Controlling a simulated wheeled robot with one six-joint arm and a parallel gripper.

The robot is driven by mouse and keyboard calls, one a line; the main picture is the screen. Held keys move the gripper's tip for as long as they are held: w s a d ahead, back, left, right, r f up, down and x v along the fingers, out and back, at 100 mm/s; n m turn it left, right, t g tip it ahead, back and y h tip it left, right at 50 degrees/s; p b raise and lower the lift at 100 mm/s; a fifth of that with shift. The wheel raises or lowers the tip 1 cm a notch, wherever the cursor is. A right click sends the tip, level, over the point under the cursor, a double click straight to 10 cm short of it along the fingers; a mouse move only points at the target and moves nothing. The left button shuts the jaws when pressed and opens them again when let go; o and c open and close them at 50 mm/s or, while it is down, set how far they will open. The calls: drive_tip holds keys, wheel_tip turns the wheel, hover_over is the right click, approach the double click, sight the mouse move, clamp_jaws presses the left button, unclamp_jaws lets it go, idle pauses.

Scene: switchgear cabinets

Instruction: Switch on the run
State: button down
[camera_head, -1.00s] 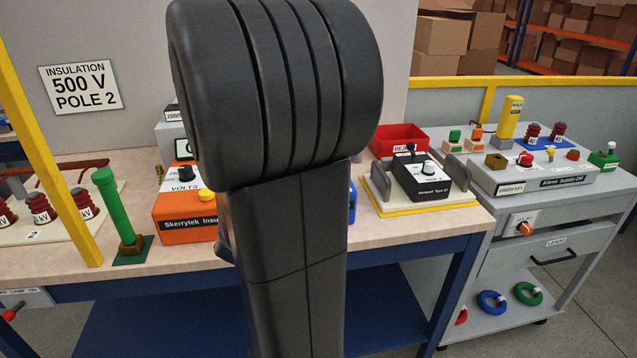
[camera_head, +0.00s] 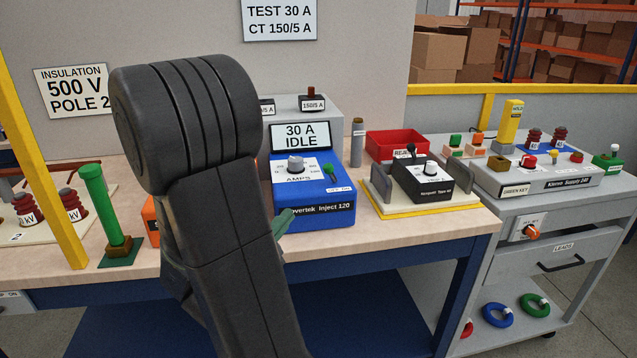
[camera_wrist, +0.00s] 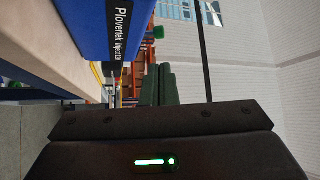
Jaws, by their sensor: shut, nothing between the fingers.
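The blue Plovertek Inject 120 unit (camera_head: 318,217) stands on the bench, its screen (camera_head: 300,135) reading "30 A IDLE". On its top are a grey AMPS dial (camera_head: 295,164) and a small green switch (camera_head: 328,170) beside a small white label. In the wrist view the blue unit (camera_wrist: 85,25) fills the upper left, with a green part (camera_wrist: 158,32) at its edge. My gripper (camera_head: 284,218) has dark green fingers, shut and empty, near the unit's front left corner. They also show in the wrist view (camera_wrist: 160,82), apart from the green part. My arm hides much of the bench.
A sign (camera_head: 280,20) reads "TEST 30 A, CT 150/5 A". Right of the unit are a grey cylinder (camera_head: 357,143), a red bin (camera_head: 396,143) and a black tester (camera_head: 421,181). A green post (camera_head: 95,205) and yellow pole (camera_head: 45,165) stand left. Space before the bench is open.

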sight(326, 171)
drive_tip(key=p+x, duration=0.3)
drive_tip(key=x, duration=1.1)
drive_tip(key=shift+p, duration=0.35)
drive_tip(key=shift+d, duration=0.1)
